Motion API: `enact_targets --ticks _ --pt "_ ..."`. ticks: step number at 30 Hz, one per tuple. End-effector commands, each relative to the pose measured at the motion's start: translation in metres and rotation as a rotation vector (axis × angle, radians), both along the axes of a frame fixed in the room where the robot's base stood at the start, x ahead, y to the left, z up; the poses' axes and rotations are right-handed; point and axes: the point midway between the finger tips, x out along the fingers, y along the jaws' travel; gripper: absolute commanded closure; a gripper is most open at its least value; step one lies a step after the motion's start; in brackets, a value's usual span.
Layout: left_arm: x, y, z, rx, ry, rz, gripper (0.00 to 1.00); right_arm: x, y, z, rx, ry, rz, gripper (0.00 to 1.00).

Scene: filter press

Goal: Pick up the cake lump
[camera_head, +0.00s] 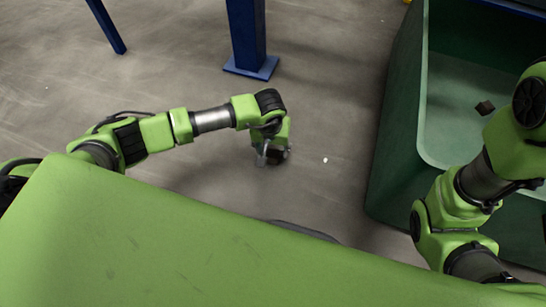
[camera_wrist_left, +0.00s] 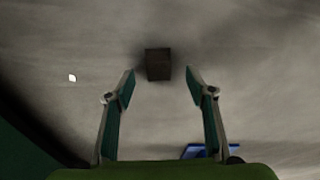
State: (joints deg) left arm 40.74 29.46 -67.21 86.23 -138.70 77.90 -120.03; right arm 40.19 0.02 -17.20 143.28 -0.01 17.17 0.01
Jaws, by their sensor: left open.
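A dark brown, block-shaped cake lump (camera_wrist_left: 158,64) lies on the grey floor in the left wrist view. It sits just beyond my left gripper's fingertips (camera_wrist_left: 160,86), roughly centred between them. The two fingers are spread apart with nothing between them. In the head view, my left gripper (camera_head: 267,157) points down toward the floor, and I cannot make out the floor lump there. Another dark lump (camera_head: 485,107) lies inside the green bin in the head view. My right arm shows at the right, but its gripper is out of view.
The large green bin (camera_head: 392,110) stands at the right. A blue post (camera_head: 246,40) with a base plate stands behind my left gripper, and another blue leg (camera_head: 106,25) is farther left. A small white bit (camera_head: 325,160) lies on the floor. Floor around is mostly clear.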

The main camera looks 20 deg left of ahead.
Motion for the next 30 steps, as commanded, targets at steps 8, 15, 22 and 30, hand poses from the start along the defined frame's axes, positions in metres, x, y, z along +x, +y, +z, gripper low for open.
enact_targets --ticks 8,15,22,30 --pt "0.006 -0.002 -0.037 -0.001 0.001 0.001 0.50 0.000 0.000 -0.037 0.000 -0.001 0.000 0.48" --pt "0.009 -0.001 -0.043 0.000 0.000 0.000 0.50 0.000 0.000 -0.042 0.000 0.000 0.001 0.48" --pt "0.008 -0.001 -0.043 0.000 0.000 0.000 0.73 0.000 0.000 -0.041 0.000 0.000 0.001 0.48" --pt "0.009 -0.001 -0.043 0.000 0.000 0.000 0.93 0.000 0.000 -0.041 0.000 0.001 0.000 0.48"
